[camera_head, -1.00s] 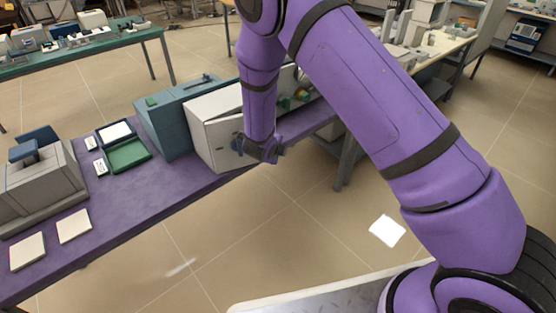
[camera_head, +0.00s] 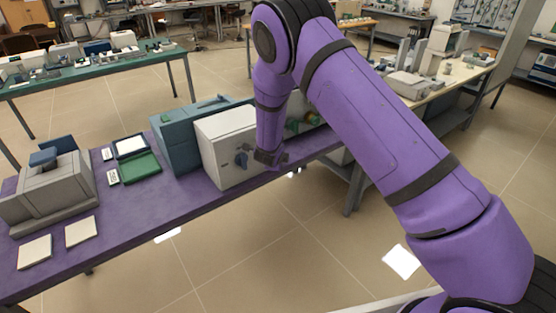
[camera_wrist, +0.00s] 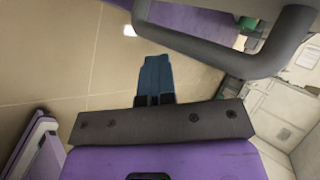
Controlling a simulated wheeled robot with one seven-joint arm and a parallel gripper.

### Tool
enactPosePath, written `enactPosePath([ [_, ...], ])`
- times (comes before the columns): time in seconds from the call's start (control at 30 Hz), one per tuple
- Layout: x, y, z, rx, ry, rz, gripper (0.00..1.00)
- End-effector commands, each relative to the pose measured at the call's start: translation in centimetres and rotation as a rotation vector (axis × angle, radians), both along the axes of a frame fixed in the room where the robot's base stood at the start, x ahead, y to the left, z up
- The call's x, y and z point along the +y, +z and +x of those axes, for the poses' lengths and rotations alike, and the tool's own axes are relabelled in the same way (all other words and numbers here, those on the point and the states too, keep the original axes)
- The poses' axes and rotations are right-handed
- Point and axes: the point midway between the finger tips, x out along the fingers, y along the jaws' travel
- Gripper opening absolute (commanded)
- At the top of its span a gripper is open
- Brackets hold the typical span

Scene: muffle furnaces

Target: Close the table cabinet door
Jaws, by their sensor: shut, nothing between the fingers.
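The table cabinet is a white box (camera_head: 228,122) on the purple bench. The door looks flush or nearly flush with the box; I cannot tell if a gap remains. My gripper is at the end of the purple arm, just right of the cabinet front in the head view, with its fingers hard to make out there. In the wrist view my gripper (camera_wrist: 155,62) has its blue fingers together and empty. A dark grey curved bar (camera_wrist: 250,62) passes close beyond them.
A teal box (camera_head: 178,143) stands left of the cabinet. A green tray (camera_head: 139,168), pale plates (camera_head: 81,231) and a grey instrument (camera_head: 45,193) are farther left on the purple bench (camera_head: 130,211). The tiled floor in front is open.

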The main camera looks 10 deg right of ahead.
Motion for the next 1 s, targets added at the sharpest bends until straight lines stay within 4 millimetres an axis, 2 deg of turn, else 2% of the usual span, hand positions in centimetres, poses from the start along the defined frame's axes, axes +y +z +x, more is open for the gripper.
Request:
enactPosePath([
  [0.03, 0.4, 0.4, 0.7, -0.015, 0.006, 0.003, 0.0],
  [0.33, 0.4, 0.5, 0.7, -0.016, 0.006, 0.003, 0.0],
  [0.47, 0.6, 1.2, 0.1, -0.017, 0.007, 0.003, 0.0],
  [1.0, 2.6, 6.9, -6.7, -0.007, 0.002, 0.001, 0.0],
])
